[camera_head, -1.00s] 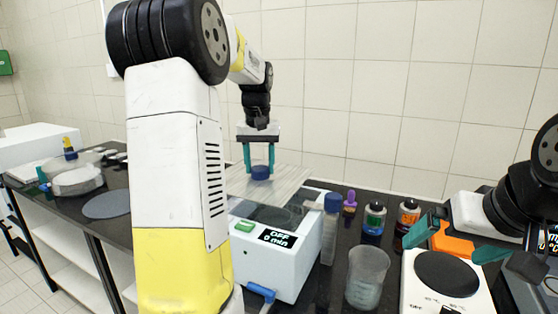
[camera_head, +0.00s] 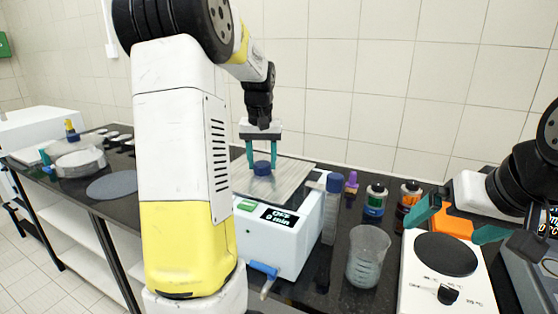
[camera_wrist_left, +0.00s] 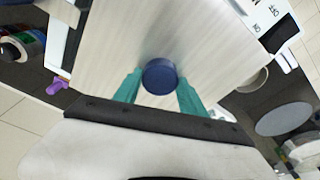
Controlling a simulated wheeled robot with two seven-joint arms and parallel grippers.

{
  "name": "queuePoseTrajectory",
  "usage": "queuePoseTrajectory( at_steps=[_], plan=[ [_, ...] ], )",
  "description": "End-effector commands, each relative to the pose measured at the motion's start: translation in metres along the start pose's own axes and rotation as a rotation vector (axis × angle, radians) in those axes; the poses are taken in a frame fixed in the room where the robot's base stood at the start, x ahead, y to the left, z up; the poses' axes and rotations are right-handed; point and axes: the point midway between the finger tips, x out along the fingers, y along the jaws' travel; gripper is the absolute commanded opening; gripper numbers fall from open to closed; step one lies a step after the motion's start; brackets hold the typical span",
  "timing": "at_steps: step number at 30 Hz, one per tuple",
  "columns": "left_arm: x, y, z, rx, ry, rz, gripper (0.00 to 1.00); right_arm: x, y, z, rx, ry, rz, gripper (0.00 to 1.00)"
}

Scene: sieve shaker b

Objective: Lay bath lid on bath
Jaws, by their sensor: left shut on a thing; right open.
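The bath lid (camera_head: 296,184) is a flat pale brushed plate with a round blue knob (camera_head: 262,168). My left gripper (camera_head: 262,162) is shut on the knob from above. The lid lies over the top of the white bath (camera_head: 268,247), whose front display reads OFF, 0 min. It looks level and very near or touching the rim; I cannot tell which. In the left wrist view the knob (camera_wrist_left: 160,76) sits between the teal fingers and the lid (camera_wrist_left: 120,35) hides the bath opening. My right gripper (camera_head: 456,222) is open and empty above the hotplate.
Right of the bath stand a blue-capped tube (camera_head: 332,205), a beaker (camera_head: 367,257), small bottles (camera_head: 375,202) and a hotplate (camera_head: 445,254). A blue-handled tap (camera_head: 263,270) sticks out in front. A grey disc (camera_head: 112,185) and sieve parts (camera_head: 80,163) lie left. My left arm hides some bench.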

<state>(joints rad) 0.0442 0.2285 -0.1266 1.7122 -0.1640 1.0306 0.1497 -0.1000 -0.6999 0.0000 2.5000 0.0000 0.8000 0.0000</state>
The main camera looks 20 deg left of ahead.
Motion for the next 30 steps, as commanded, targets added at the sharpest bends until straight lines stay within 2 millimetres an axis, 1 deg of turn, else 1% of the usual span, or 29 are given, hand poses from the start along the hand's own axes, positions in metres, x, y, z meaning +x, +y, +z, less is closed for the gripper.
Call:
queuePoseTrajectory(
  at_steps=[18,30],
  plan=[
    [0.0004,0.0001,0.0005,0.0,0.002,0.0,0.0,0.0,0.0,0.0,0.0,0.0,0.0,1.0],
    [0.0062,0.0,0.0011,0.0,0.002,0.0,0.0,0.0,0.0,0.0,0.0,0.0,0.0,1.0]
  ],
)
